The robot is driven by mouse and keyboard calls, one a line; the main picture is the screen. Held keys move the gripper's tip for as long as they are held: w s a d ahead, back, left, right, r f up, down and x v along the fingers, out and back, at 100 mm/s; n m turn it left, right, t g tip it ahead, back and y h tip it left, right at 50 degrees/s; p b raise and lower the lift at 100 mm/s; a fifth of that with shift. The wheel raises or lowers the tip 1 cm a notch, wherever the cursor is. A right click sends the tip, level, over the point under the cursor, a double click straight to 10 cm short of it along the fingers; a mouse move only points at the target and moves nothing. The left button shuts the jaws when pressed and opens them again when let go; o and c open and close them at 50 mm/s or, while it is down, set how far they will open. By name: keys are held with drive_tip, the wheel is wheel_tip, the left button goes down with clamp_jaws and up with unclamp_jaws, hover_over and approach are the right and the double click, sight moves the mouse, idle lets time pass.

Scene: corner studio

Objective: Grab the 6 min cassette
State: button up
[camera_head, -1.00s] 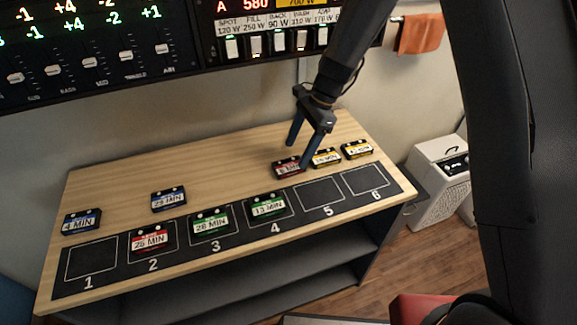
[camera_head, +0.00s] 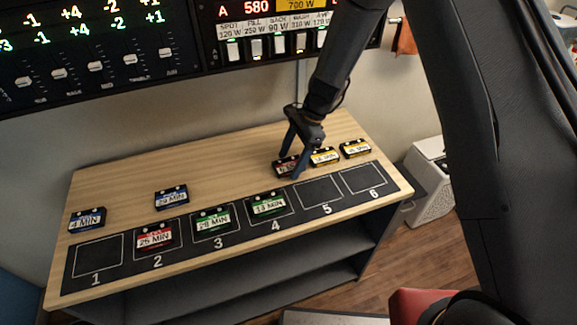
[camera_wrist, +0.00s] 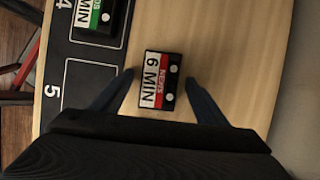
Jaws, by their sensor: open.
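The 6 min cassette (camera_wrist: 160,80) lies flat on the wooden table top. In the wrist view it has a black body, a red stripe and a white label reading 6 MIN. My gripper (camera_wrist: 158,88) is open, with one blue finger on each side of the cassette and visible gaps to it. In the head view my gripper (camera_head: 292,164) points down over the same cassette (camera_head: 283,168), and a finger hides part of its label.
Yellow-labelled cassettes (camera_head: 324,157) and (camera_head: 355,149) stand close to the right. Slots 5 (camera_head: 319,193) and 6 (camera_head: 362,179) are empty. Slots 2 to 4 hold cassettes, one red (camera_head: 155,236) and two green. Two blue cassettes (camera_head: 87,219) lie at the left.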

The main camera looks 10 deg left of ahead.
drive_tip(key=c, duration=1.2)
drive_tip(key=shift+o, duration=0.2)
